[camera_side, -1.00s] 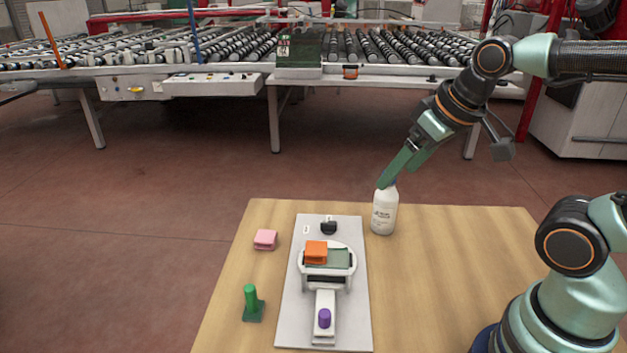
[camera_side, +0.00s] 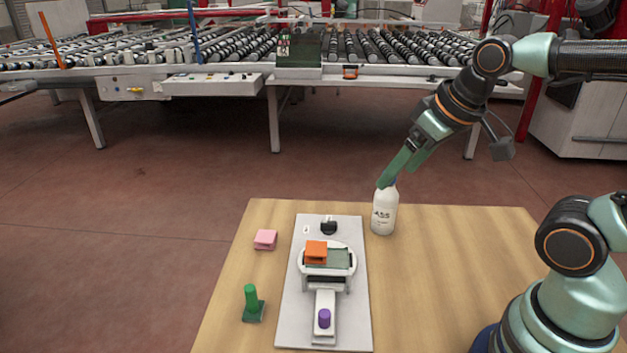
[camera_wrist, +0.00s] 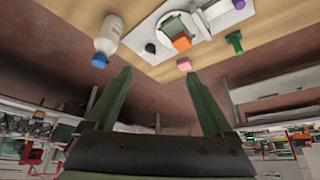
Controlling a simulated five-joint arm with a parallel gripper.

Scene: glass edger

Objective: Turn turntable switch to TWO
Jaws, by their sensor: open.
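The black switch knob (camera_side: 329,227) sits at the far end of the grey board (camera_side: 290,310), with small white labels beside it that are too small to read. In the wrist view the knob (camera_wrist: 150,48) shows near the top middle. The white turntable (camera_side: 341,246) is just nearer on the board, with an orange block (camera_side: 316,251) on a green plate. My gripper (camera_side: 399,172) is open and empty, above and to the right of the knob, apart from it. In the wrist view its fingers (camera_wrist: 160,76) spread wide with nothing between them.
A white bottle (camera_side: 384,212) stands right of the knob; one finger overlaps its top in the side view. A pink block (camera_side: 265,239) and a green post (camera_side: 252,302) are left of the board. A purple knob (camera_side: 324,318) is at its near end.

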